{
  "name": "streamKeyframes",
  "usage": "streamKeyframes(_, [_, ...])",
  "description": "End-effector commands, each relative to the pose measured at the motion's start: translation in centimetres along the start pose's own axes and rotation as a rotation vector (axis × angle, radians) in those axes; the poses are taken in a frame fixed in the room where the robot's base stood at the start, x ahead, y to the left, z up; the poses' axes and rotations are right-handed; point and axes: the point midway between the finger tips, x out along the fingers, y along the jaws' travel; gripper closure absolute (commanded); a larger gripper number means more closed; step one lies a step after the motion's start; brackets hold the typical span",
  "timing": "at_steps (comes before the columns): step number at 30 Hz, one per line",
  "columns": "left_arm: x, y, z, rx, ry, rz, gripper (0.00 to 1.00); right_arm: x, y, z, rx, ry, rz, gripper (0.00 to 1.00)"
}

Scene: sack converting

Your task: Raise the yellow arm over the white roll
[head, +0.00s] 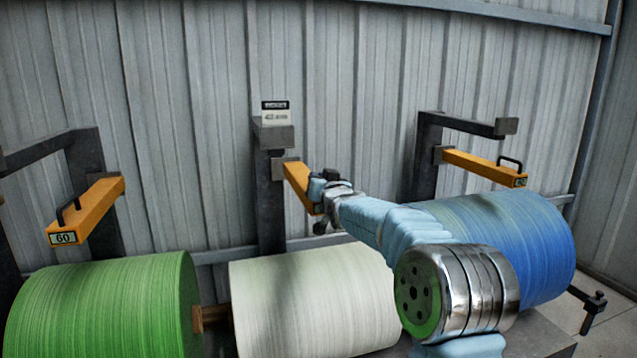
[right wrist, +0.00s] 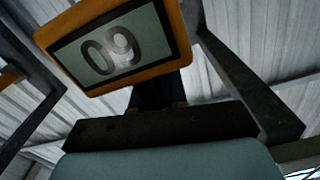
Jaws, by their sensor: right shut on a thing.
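The yellow arm (head: 297,183) juts out from a dark post behind the white roll (head: 310,300). It stands above the roll with a clear gap. My right gripper (head: 320,198) is at the arm's front end and shut on it; the fingers and handle are mostly hidden by my wrist in the head view. In the right wrist view the yellow arm's end face (right wrist: 183,30) is close, with a number label turned upside down. My left gripper is not in view.
A green roll (head: 105,310) lies to the left and a blue roll (head: 525,240) to the right. Similar yellow arms hang above the green roll (head: 90,210) and the blue roll (head: 480,167). A dark bracket (head: 272,135) with a small sign stands above the middle arm. A corrugated wall is behind.

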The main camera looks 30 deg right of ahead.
Motion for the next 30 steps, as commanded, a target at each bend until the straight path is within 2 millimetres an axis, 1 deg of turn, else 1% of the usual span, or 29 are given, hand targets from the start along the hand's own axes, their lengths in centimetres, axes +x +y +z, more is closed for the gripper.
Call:
streamKeyframes(1, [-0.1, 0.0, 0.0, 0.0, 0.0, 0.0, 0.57, -0.1, -0.1, -0.9, 0.002, 0.019, -0.003, 1.0])
streamKeyframes(3, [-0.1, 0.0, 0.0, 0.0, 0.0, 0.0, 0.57, -0.1, -0.1, -0.9, 0.002, 0.02, -0.003, 1.0])
streamKeyframes(4, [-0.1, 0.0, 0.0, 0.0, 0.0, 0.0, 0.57, -0.1, -0.1, -1.0, 0.002, 0.02, -0.003, 0.86])
streamKeyframes(6, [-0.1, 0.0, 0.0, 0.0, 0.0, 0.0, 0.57, -0.1, -0.1, -0.9, 0.002, 0.018, -0.003, 0.75])
streamKeyframes(9, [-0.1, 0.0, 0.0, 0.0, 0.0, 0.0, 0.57, -0.1, -0.1, -0.7, 0.001, 0.015, -0.002, 0.62])
streamKeyframes(17, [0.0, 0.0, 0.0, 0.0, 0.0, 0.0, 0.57, -0.1, 0.0, -0.5, 0.001, 0.01, -0.002, 0.62])
streamKeyframes(20, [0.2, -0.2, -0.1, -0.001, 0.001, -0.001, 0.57, -0.7, -0.1, -0.4, 0.0, 0.01, -0.003, 0.62])
streamKeyframes(23, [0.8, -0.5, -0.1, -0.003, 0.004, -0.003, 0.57, -2.2, -0.1, -0.2, 0.004, 0.011, -0.004, 0.62])
streamKeyframes(24, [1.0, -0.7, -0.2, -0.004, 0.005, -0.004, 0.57, -3.1, -0.1, -0.1, 0.006, 0.01, -0.006, 0.62])
streamKeyframes(25, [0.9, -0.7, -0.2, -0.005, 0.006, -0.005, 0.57, -3.8, -0.2, -0.4, 0.007, 0.011, -0.006, 0.62])
streamKeyframes(28, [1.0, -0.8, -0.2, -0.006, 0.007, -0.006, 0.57, -6.2, -0.2, -0.4, 0.01, 0.011, -0.007, 0.62])
streamKeyframes(29, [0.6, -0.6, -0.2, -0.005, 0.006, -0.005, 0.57, -7.0, -0.3, -0.8, 0.01, 0.012, -0.008, 0.62])
streamKeyframes(30, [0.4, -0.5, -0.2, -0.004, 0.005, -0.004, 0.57, -7.9, -0.3, -0.8, 0.01, 0.011, -0.008, 0.62])
